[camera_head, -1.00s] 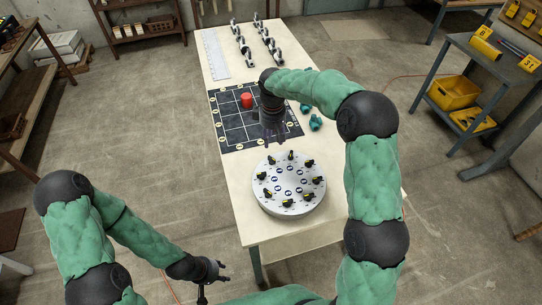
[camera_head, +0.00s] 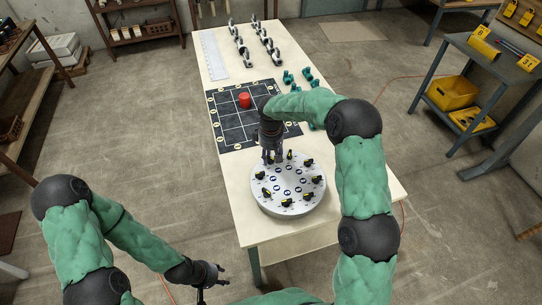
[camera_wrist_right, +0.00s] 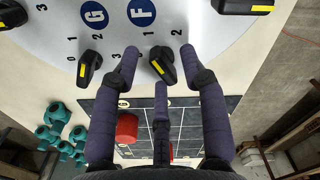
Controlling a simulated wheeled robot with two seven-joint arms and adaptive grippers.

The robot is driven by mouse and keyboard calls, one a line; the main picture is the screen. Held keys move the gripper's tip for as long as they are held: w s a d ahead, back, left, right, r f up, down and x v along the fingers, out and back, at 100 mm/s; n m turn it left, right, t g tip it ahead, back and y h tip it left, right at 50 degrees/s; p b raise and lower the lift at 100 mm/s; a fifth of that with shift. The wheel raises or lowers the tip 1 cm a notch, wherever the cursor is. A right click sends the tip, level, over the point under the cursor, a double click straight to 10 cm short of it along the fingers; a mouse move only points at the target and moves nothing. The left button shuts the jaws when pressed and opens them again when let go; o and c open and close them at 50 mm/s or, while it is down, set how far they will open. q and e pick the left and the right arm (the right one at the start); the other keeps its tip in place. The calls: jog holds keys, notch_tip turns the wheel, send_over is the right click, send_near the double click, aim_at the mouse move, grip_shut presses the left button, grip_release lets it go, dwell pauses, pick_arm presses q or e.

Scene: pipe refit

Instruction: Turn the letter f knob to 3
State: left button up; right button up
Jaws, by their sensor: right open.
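The white round dial (camera_head: 288,211) stands on the table's near part and carries several black knobs with yellow marks. My right gripper (camera_head: 272,158) is at the dial's far left edge, fingers pointing down. In the right wrist view, the blue F label (camera_wrist_right: 141,12) is beside the f knob (camera_wrist_right: 163,68). My right gripper (camera_wrist_right: 160,62) is open, its fingers spread around this knob in the picture; contact cannot be told. Numbers 1 and 2 show by the knob; a finger may hide others. My left gripper (camera_head: 218,275) is open and empty, left of the table.
The G knob (camera_wrist_right: 90,68) is close beside the left finger in the right wrist view. A red cylinder (camera_head: 244,100) stands on the black grid mat (camera_head: 222,128) behind the dial. Teal parts (camera_head: 288,78) lie right of the mat. The table's near corner is bare.

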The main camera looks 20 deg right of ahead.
grip_shut()
